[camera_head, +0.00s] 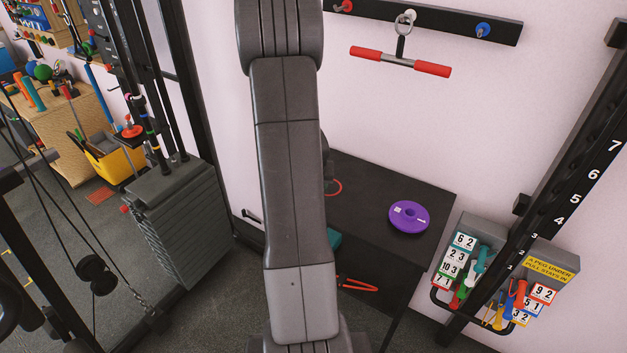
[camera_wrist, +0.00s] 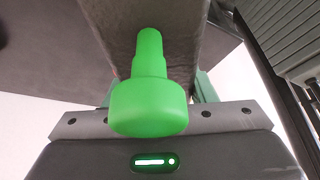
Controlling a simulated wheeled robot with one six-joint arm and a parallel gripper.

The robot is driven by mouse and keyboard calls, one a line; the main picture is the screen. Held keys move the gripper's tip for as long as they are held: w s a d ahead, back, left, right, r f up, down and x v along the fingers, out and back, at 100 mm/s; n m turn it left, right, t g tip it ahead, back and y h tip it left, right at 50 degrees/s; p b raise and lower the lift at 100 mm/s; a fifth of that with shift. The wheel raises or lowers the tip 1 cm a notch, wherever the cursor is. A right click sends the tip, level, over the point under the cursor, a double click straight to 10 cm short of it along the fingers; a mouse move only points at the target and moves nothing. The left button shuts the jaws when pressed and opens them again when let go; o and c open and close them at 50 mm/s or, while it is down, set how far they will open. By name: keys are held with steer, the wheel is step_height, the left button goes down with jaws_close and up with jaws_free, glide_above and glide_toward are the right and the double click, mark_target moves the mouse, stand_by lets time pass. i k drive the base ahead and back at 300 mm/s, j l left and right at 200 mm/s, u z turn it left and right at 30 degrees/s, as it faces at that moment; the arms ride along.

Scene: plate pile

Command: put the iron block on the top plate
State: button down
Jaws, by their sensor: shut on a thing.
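In the wrist view, a dark grey, rough-faced block (camera_wrist: 188,52), which looks like the iron block, is between the teal fingers of my gripper (camera_wrist: 155,92). My gripper is shut on it. A green stepped knob (camera_wrist: 149,100) shows in front of the block; I cannot tell whether it is attached. In the head view my arm hides the gripper and block. The pile of grey plates (camera_head: 186,236) stands left of my arm, with its top plate (camera_head: 155,184) in view. The pile's ribbed side also shows at the wrist view's upper right (camera_wrist: 285,38).
A black table (camera_head: 370,195) right of my arm bears a purple disc (camera_head: 408,217). Black frame posts and cables surround the plate pile. A yellow bin (camera_head: 113,158) stands behind it. Number-card holders (camera_head: 462,262) are at the right.

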mark_target(147, 186)
steer(key=i+j, duration=0.25)
steer(key=j, duration=0.2)
steer(key=i+j+u, duration=0.15)
steer(key=i+j, duration=0.15)
steer(key=j, duration=0.2)
steer(key=i+j, duration=0.3)
steer(key=j, duration=0.15)
steer(key=i, duration=0.45)
steer(key=j+u, duration=0.05)
